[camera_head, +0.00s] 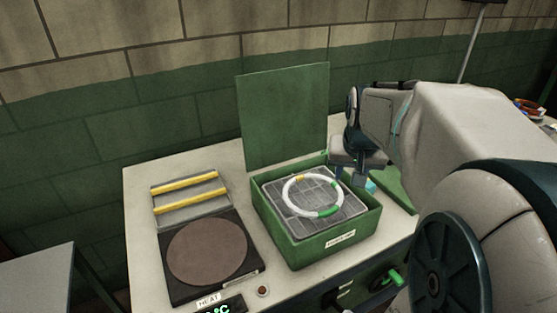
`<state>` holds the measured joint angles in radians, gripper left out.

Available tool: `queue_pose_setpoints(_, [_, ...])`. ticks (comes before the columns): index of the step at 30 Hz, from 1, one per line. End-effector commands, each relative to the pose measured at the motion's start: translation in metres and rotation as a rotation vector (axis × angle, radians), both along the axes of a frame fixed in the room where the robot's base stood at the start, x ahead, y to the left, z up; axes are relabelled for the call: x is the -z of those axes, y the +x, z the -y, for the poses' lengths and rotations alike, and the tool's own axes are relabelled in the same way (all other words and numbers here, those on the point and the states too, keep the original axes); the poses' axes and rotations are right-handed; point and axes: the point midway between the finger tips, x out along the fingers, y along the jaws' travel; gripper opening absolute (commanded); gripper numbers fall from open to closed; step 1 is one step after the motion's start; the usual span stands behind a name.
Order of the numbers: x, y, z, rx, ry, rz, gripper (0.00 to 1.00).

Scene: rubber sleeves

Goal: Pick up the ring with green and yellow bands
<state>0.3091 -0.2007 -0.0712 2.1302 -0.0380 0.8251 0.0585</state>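The white ring (287,200) with green and yellow bands lies flat on a grey gridded tray (350,203) inside an open green box (325,250). One yellow band is at its back and green bands are at its front and right. My gripper (349,177) hangs at the right rear of the box, to the right of the ring and apart from it. Its two dark fingers point down with a gap between them, and nothing shows between them.
The box's green lid (283,115) stands upright behind it. A hot plate with a round brown disc (207,250) and a grey rack with yellow bars (186,195) are at the left. A small light-blue item (371,186) is beside my gripper. A brick wall (100,90) stands behind the table.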

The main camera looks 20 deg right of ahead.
Motion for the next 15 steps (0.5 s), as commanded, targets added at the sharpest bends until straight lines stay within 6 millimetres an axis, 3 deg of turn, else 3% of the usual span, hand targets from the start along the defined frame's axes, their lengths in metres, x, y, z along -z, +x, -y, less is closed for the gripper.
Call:
queue_pose_setpoints(3, [0.01,0.008,0.011,0.021,-0.002,0.002,0.35])
queue_pose_setpoints(15, [0.073,0.032,0.02,0.017,-0.002,0.001,0.35])
